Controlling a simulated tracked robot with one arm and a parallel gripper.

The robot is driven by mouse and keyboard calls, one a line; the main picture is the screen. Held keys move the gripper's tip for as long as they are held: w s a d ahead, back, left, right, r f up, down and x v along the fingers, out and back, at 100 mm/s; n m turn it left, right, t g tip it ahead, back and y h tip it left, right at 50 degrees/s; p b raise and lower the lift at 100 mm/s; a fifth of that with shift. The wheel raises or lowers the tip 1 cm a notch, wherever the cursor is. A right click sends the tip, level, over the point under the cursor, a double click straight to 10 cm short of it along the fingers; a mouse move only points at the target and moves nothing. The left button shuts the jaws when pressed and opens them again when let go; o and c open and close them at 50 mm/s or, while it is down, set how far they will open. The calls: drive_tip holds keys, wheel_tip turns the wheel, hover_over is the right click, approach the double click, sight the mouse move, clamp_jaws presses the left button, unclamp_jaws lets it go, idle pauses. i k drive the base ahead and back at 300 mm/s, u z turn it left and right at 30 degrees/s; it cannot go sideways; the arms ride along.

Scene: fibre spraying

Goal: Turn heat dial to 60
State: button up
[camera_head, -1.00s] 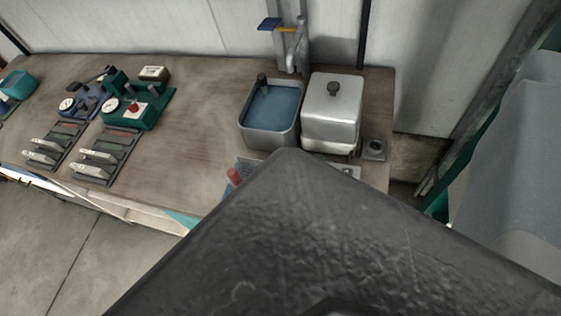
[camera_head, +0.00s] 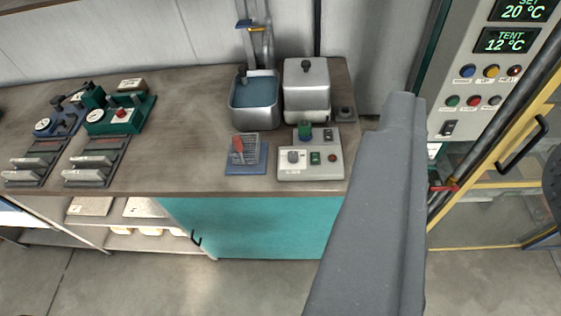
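A grey control cabinet (camera_head: 453,98) stands at the upper right. Its upper display (camera_head: 524,10) reads SET 20 °C and its lower display (camera_head: 507,41) reads TENT 12 °C. Several coloured buttons and a dark switch (camera_head: 448,128) sit below them. A pale control box (camera_head: 325,165) on the bench carries a light knob (camera_head: 293,157), a green button and a red button. I cannot tell which control is the heat dial; no scale is readable. My gripper does not show; a grey link of my arm fills the lower middle right and hides part of the cabinet's surroundings.
The wooden bench (camera_head: 180,140) holds a water basin (camera_head: 254,108), a lidded metal box (camera_head: 306,88), a blue tray (camera_head: 246,168) and green devices at left. A yellow-framed door (camera_head: 500,155) and a red-handled valve (camera_head: 446,187) are at right. Bare floor lies in front.

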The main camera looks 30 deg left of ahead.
sight(293, 156)
drive_tip(key=u, duration=0.2)
drive_tip(key=i, duration=1)
drive_tip(key=z, duration=0.05)
